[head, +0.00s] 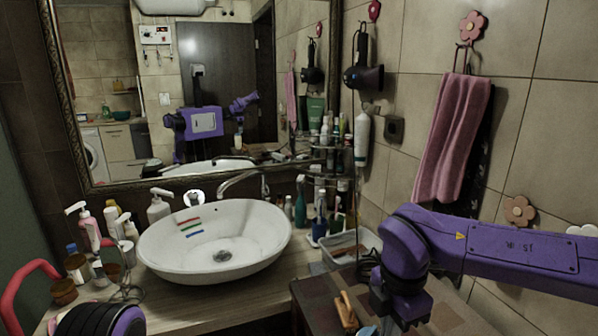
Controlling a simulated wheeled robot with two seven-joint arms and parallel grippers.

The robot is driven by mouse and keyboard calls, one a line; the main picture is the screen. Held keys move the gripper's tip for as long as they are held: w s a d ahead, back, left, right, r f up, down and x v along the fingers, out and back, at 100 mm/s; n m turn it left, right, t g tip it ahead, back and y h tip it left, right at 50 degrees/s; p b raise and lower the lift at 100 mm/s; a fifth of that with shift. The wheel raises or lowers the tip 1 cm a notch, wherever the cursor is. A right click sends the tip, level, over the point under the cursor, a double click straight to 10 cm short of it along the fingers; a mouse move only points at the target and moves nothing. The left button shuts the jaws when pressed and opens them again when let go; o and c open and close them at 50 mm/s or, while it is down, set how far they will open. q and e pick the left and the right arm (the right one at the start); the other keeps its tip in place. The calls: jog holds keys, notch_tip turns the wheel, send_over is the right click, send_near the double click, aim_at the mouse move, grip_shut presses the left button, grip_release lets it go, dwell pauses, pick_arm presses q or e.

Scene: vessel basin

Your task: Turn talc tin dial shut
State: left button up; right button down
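I cannot pick out the talc tin or its dial for certain among the small containers around the basin. My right arm (500,248) comes in from the right and bends down over the brown patterned surface. Its dark lower end (402,304) runs to the bottom edge, and no fingertips can be made out. Of my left arm, only a rounded black and purple part (100,320) shows at the bottom left. The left gripper is out of the picture.
A white basin (165,250) stands on the wooden counter. Pump bottles (88,228) and jars (65,291) crowd its left side. More bottles (300,205) stand behind it. A clear tray (345,246) and an orange-handled brush (347,311) lie near my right arm.

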jog(key=shift+a, duration=0.25)
jog(key=shift+w, duration=0.25)
dwell(0.5)
jog(key=shift+w+a+b, duration=0.25)
jog(key=shift+w+b, duration=0.3)
jog(key=shift+b, duration=0.05)
jog(key=shift+w+a, duration=0.1)
notch_tip(320, 180, up, 6)
jog(key=p, duration=0.4)
jog(key=shift+w+d, duration=0.25)
jog(key=shift+d, duration=0.1)
